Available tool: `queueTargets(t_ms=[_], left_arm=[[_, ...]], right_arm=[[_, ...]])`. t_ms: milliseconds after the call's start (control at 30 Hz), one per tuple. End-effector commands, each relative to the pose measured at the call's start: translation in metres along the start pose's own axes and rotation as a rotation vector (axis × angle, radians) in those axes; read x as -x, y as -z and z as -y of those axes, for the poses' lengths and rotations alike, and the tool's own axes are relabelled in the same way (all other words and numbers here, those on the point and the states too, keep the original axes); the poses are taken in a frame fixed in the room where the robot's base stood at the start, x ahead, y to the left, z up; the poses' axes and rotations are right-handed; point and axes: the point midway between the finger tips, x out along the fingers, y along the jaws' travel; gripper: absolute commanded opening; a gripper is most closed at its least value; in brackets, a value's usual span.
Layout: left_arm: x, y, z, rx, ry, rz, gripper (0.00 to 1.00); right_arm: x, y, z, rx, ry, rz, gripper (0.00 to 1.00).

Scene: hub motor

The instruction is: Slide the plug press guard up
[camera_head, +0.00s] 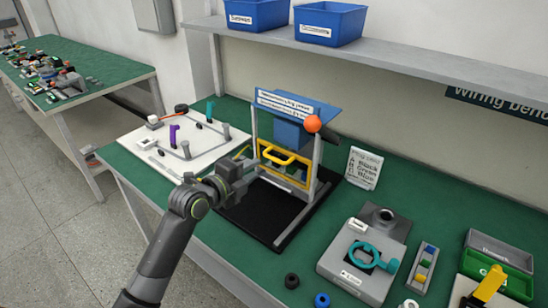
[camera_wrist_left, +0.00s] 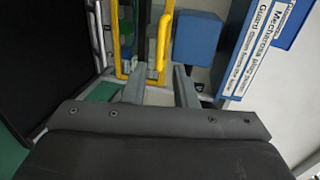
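The plug press (camera_head: 290,135) stands on a black base on the green bench, with a blue sign panel on top. Its guard (camera_head: 297,181) is a yellow frame with a clear pane and a yellow handle (camera_head: 276,157), sitting low at the front of the press. My left gripper (camera_head: 248,166) is just left of the guard handle. In the left wrist view the fingers (camera_wrist_left: 160,78) are apart, and the yellow handle bar (camera_wrist_left: 164,42) lies ahead of and between their tips. I cannot tell whether they touch it. My right gripper is not in view.
A white board (camera_head: 165,150) with pegs lies left of the press. An orange ball knob (camera_head: 313,124) is at the press's right. Blue bins (camera_head: 330,22) sit on the shelf.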

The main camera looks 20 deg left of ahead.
Motion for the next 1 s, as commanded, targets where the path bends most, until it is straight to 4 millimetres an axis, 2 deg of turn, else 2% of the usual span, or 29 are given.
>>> queueTargets(t_ms=[100, 500, 733, 1000], left_arm=[[-0.021, 0.001, 0.002, 0.003, 0.001, -0.001, 0.25], [-0.079, 0.001, 0.001, 0.002, -0.001, -0.001, 0.25], [-0.096, 0.000, 0.000, 0.001, 0.000, 0.000, 0.25], [-0.100, 0.001, 0.000, 0.000, -0.001, 0.000, 0.25]], right_arm=[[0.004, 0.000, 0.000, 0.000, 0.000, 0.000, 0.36], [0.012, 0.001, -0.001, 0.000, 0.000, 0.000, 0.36], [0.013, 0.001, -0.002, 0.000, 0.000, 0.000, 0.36], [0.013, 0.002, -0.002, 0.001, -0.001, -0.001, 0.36]])
